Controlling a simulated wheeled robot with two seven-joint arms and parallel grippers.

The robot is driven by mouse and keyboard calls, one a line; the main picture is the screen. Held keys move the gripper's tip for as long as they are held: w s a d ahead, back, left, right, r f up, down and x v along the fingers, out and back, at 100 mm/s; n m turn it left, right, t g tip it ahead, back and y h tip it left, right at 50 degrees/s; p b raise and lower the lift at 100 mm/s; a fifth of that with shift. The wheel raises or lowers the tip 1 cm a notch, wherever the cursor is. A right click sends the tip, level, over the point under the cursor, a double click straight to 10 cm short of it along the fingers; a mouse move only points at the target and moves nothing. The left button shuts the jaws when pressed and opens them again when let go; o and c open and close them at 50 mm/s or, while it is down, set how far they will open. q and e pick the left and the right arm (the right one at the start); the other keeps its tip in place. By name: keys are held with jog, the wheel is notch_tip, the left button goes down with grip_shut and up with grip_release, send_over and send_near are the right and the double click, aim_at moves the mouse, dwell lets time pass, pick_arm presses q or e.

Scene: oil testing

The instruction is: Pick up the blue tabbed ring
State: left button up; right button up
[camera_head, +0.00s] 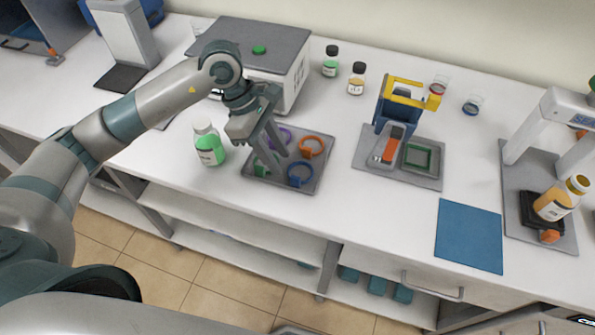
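The blue tabbed ring (300,181) lies in the front right part of a dark grey tray (268,183) on the white bench. A purple ring (286,134), an orange ring (312,144) and a green ring (261,169) share the tray. The purple and green rings are partly hidden by my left gripper. My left gripper (277,163) points down over the tray, to the left of the blue ring. Its two fingers are apart, with nothing seen between them. My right gripper is not in view.
A green bottle (209,146) stands just left of the tray. A grey-topped box (260,42) is behind it. A grey mat (425,178) with a blue and yellow device is to the right. A blue mat (469,236) lies near the front edge. Bench between tray and blue mat is clear.

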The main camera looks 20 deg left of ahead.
aim_at(293, 177)
pick_arm(q)
jog(key=shift+x, duration=1.05)
jog(key=d+f+p, duration=0.1)
jog(key=p, duration=0.1)
jog(key=shift+d+f+p, duration=0.2)
jog(key=shift+p, duration=0.2)
jog(key=shift+p+x, duration=0.6)
jog(key=shift+x, duration=0.4)
jog(key=shift+w+d+f, duration=0.15)
jog(key=shift+d+f, duration=0.1)
jog(key=shift+f, duration=0.35)
grip_shut()
